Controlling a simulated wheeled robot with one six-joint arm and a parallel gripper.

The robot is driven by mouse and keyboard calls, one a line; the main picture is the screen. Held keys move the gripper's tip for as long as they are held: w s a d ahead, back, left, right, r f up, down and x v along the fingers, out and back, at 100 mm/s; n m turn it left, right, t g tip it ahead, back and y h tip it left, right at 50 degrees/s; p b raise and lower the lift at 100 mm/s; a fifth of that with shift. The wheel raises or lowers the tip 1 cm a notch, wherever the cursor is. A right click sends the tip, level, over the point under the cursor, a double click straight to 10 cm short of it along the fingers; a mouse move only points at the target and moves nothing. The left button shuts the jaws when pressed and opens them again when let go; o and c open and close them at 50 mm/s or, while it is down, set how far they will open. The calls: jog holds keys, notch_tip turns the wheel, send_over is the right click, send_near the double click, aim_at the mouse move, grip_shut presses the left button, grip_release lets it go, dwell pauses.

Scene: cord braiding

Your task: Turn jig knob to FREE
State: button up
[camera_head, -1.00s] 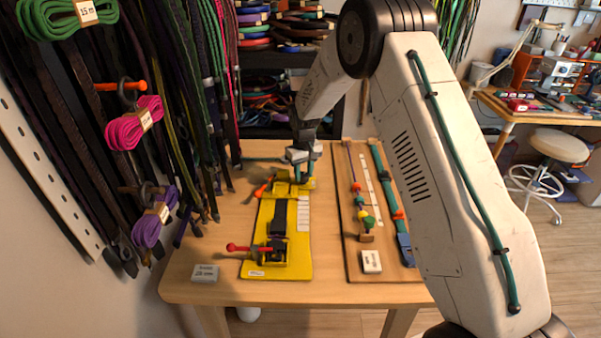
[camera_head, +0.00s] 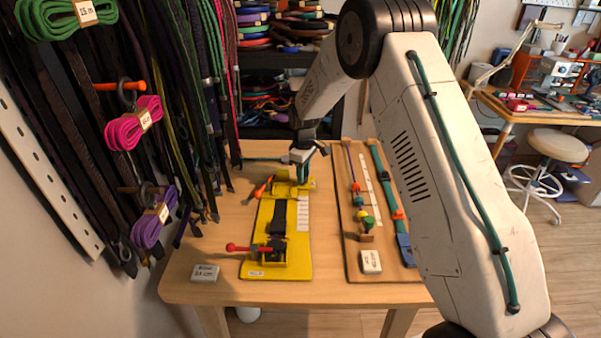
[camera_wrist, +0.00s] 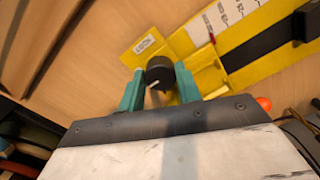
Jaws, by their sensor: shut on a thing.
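The yellow jig (camera_head: 300,258) lies on the wooden table, with a dark strap along its middle. The jig knob (camera_wrist: 158,70) is round and black with a white pointer line, and stands at the far end of the jig beside a small label plate (camera_wrist: 146,44). The pointer line shows on the side facing my gripper's palm; the label's word is too small to read surely. My gripper (camera_wrist: 159,74) has its two teal fingers shut on the knob's sides. In the head view my gripper (camera_head: 303,171) stands over the jig's far end and hides the knob.
A red-knobbed lever clamp (camera_head: 255,248) sits at the jig's near end. An orange handle (camera_head: 262,188) lies left of its far end. A brown board (camera_head: 353,268) with beads and straps lies to the right. Cords hang close on the left.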

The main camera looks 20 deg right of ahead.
jog(key=shift+w+a+r, duration=0.1)
jog(key=shift+a, duration=0.05)
jog(key=o, duration=1)
jog(key=shift+c, duration=0.2)
notch_tip(320, 180, up, 8)
jog(key=shift+f, duration=0.15)
